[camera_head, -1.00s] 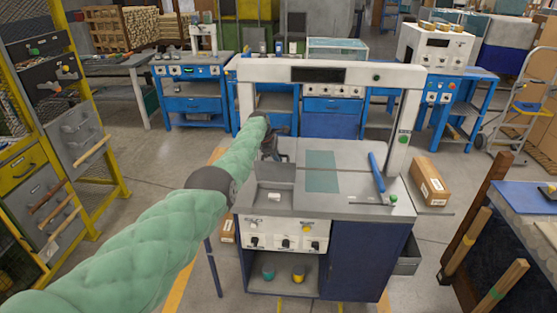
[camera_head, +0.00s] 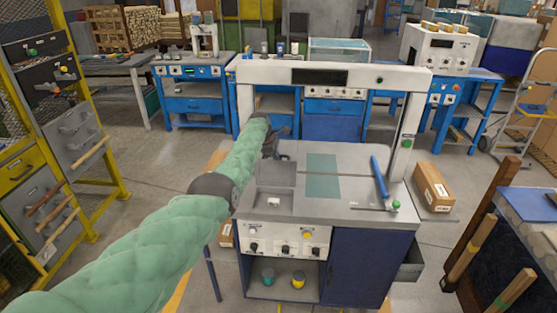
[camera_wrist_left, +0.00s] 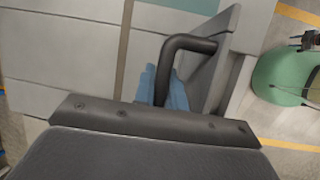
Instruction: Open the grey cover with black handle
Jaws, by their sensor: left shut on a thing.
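The black handle (camera_wrist_left: 188,45) is a bent bar in the left wrist view, fixed to the grey cover (camera_wrist_left: 220,50). The bluish fingers of my left gripper (camera_wrist_left: 163,88) are shut on this handle. In the head view, my left gripper (camera_head: 270,146) is at the left rear of the white-framed machine's worktop, inside its upright. My right gripper is not in view.
The machine's white frame (camera_head: 410,115) stands over the worktop. A teal strip (camera_head: 322,178) and a blue lever (camera_head: 379,178) are on the worktop's right half. A cardboard box (camera_head: 433,188) stands at its right. Blue workbenches (camera_head: 192,104) stand behind.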

